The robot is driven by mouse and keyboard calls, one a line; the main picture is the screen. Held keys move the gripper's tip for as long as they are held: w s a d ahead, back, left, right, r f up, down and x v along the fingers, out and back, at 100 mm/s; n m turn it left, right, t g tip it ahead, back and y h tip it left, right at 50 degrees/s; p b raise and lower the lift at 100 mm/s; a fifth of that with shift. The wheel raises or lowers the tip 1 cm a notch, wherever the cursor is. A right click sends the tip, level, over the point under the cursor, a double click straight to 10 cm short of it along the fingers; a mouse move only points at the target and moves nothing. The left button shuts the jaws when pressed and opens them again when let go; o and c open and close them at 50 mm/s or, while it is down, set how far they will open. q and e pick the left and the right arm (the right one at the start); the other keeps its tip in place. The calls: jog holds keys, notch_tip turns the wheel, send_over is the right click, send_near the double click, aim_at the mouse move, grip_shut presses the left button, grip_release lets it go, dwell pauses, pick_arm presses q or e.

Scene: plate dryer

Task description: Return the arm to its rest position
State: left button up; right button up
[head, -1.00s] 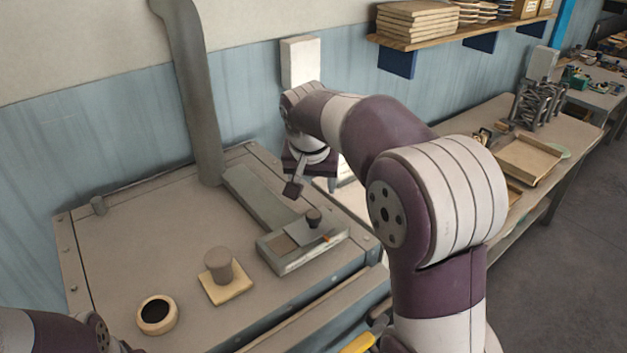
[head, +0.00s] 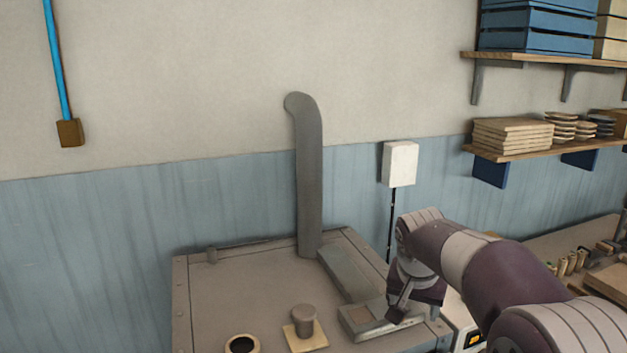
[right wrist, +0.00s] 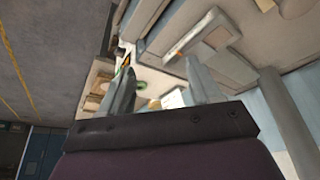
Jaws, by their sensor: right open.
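My right arm (head: 490,268) comes in from the lower right in the head view. Its gripper (head: 398,312) hangs at the right side of the grey dryer (head: 245,290), in front of the shallow tray (head: 362,322). In the right wrist view the two fingers of my right gripper (right wrist: 162,88) stand apart with nothing between them. Whether it touches the dryer cannot be told. My left gripper is not in view.
A brown knob on a pale square base (head: 304,322) and a round black-centred ring (head: 242,345) are on the dryer top. A grey pipe (head: 309,180) rises behind. A white wall box (head: 399,163) and shelves (head: 520,150) are at right.

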jog(key=s+a+f+n+y+b, duration=0.15)
jog(key=s+f+n, duration=0.3)
jog(key=f, duration=0.65)
jog(key=s+f+g+b, duration=0.1)
jog(key=s+f+b, duration=0.2)
jog(key=s+f, duration=0.3)
jog(key=s+d+f+g+b, duration=0.1)
jog(key=s+f+b, duration=0.2)
jog(key=s+f, duration=0.4)
jog(key=s, duration=0.5)
jog(key=shift+s+n+g, duration=0.35)
jog(key=shift+g, duration=0.05)
jog(key=shift+f+y, duration=0.1)
jog(key=shift+y, duration=0.15)
